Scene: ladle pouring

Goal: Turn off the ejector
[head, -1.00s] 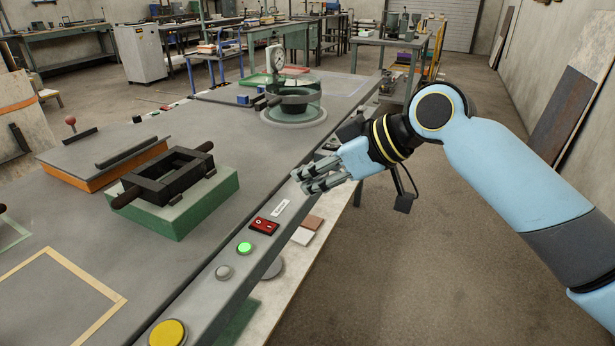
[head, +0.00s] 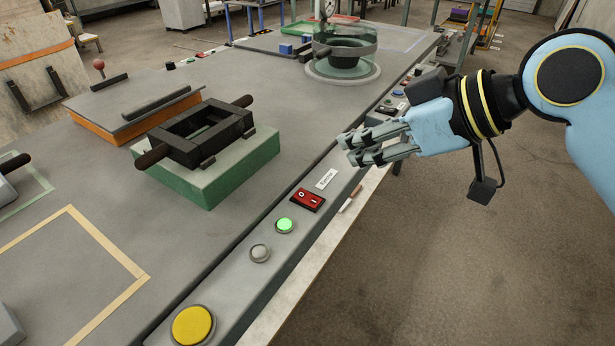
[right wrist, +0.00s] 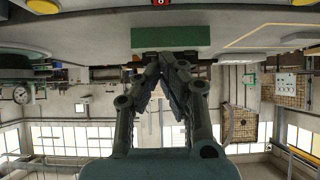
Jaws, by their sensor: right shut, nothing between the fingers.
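A red rocker switch (head: 307,200) marked with a circle and a line sits on the grey front rail of the bench. A small white label (head: 326,178) lies just beyond it; its print is too small to read surely. A lit green button (head: 284,225) is on the nearer side of the switch. My right gripper (head: 347,149) is shut and empty, above the rail, beyond and right of the switch, apart from it. In the right wrist view its fingertips (right wrist: 166,60) meet, and a red switch (right wrist: 162,2) shows at the top edge. My left gripper is out of view.
A grey button (head: 260,253) and a big yellow button (head: 193,325) are nearer on the rail. A black mould frame (head: 180,150) stands on a green block (head: 245,170) behind the switch. A glass-walled pot (head: 345,45) stands farther back. Open floor lies right.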

